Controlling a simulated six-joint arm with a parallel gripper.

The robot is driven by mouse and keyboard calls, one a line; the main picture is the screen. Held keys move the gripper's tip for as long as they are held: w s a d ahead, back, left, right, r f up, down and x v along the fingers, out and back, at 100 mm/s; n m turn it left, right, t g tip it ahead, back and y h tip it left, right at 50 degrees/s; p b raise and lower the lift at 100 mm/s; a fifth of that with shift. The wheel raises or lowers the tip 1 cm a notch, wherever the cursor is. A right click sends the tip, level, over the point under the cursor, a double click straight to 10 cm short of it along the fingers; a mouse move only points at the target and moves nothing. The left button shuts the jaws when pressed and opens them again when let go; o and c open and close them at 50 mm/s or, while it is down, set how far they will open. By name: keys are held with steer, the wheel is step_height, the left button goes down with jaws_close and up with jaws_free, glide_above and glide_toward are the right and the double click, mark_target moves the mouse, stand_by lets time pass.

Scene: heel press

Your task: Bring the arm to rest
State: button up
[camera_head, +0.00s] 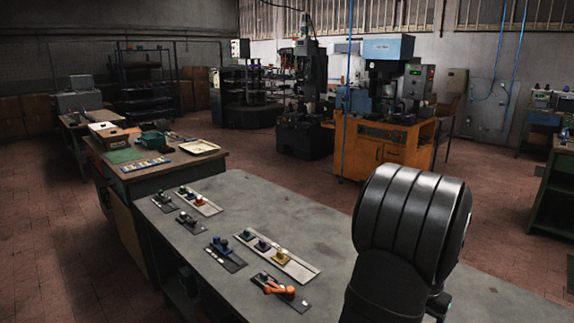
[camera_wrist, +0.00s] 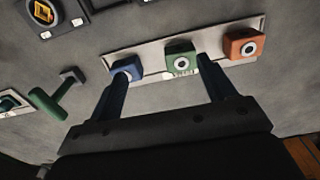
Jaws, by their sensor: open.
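Beyond the fingertips is a pale strip (camera_wrist: 212,58) bearing a blue block (camera_wrist: 127,68), a green block (camera_wrist: 180,53) and a red-orange block (camera_wrist: 243,44). The left fingertip overlaps the blue block in the picture; I cannot tell whether they touch. The right fingertip shows below the gap between green and red-orange. In the head view my dark arm fills the right foreground, and the gripper cannot be made out there.
A green T-shaped handle (camera_wrist: 52,102) lies left of my fingers. The grey bench (camera_head: 190,268) bears several plates, an orange handle (camera_head: 280,289), a blue handle (camera_head: 221,246) and a coloured-block strip (camera_head: 301,268). An orange machine cabinet (camera_head: 372,146) stands behind across open floor.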

steer(key=s+d+r, duration=0.1)
steer(key=s+d, duration=0.1)
steer(key=s, duration=1.2)
steer(key=shift+s+r, duration=0.15)
steer(key=shift+r, duration=0.2)
steer(key=shift+d, duration=0.1)
steer(key=w+a+f, duration=0.1)
steer(key=w+a, duration=0.1)
steer(key=w, duration=0.8)
steer(key=w+a+f, duration=0.1)
steer(key=w+a, duration=0.1)
steer(key=w, duration=0.8)
steer(key=shift+a+f, duration=0.3)
steer(key=shift+f, duration=0.05)
